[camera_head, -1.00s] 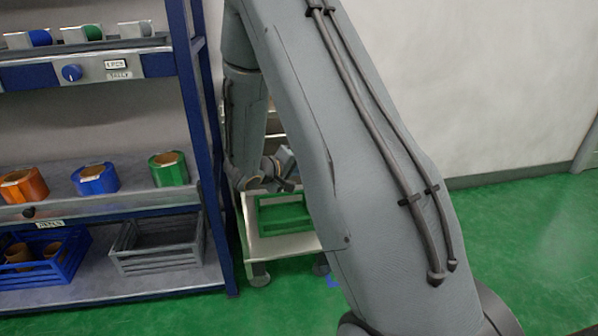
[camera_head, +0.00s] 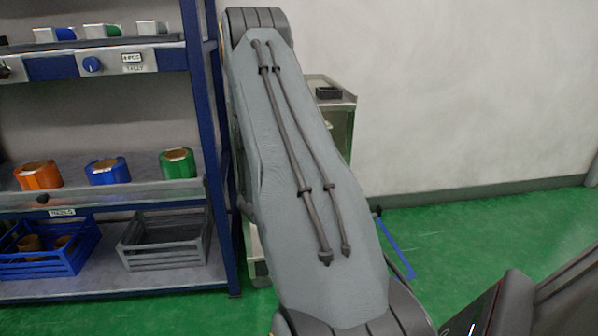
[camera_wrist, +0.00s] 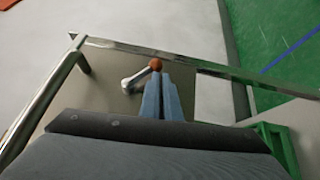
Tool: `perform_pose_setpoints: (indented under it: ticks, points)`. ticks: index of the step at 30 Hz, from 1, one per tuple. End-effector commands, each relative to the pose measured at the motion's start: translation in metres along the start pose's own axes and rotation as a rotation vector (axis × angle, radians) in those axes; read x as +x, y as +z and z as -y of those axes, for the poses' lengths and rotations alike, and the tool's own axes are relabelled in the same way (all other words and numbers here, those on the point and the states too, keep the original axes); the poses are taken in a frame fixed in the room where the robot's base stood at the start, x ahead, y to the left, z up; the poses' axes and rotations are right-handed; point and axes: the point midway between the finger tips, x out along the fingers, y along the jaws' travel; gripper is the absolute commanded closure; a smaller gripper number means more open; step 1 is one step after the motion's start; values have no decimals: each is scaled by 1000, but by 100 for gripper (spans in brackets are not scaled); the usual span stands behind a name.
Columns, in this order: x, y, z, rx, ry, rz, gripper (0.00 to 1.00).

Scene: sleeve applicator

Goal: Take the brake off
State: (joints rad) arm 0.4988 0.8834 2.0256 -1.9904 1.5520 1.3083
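In the wrist view, a bent metal lever (camera_wrist: 134,80) with an orange ball knob (camera_wrist: 156,64) sits on a grey-beige panel of the trolley. My gripper (camera_wrist: 159,75) has two blue fingers lying side by side with no clear gap. Their tips are right at the knob, the left finger nearest. The knob is at or just beyond the tips, not between the fingers; whether they touch it I cannot tell. In the head view my arm hides the gripper, the lever and nearly all of the trolley (camera_head: 255,252).
Chrome rails (camera_wrist: 215,70) run along the panel's far side and left. A green crate (camera_wrist: 276,143) is at lower right. A blue-framed shelf (camera_head: 205,130) stands at left with tape rolls and crates. A cabinet (camera_head: 340,100) stands behind my arm. Green floor (camera_head: 480,225) is open at right.

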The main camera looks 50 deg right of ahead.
Motion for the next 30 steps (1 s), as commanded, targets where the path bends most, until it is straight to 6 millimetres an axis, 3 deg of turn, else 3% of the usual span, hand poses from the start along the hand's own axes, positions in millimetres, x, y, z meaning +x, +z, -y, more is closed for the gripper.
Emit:
perform_pose_setpoints:
  ticks: [12,30]
  points:
    - [18,13,0,0,-6,4,100]
    - [17,12,0,1,-4,1,100]
